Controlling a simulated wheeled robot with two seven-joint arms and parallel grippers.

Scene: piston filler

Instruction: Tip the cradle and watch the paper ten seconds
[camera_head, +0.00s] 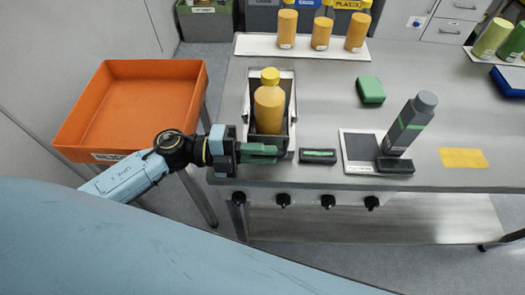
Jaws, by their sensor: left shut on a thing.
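The cradle (285,84) is a grey metal frame near the table's left end. An orange bottle with a yellow cap (269,105) rests in it, its cap toward the back. My left gripper (260,153) comes in from the left and is shut at the cradle's front edge, just before the bottle's base. Its green fingers hide part of that edge. A yellow sheet (463,158) lies flat at the right front. A dark square with a pale border (360,146) lies nearer the middle; I cannot tell which is the paper. My right gripper is not in view.
Another black block (318,157) and a green block (370,90) lie nearby. Orange bottles stand on a white tray (262,45). An orange bin (130,100) is left.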

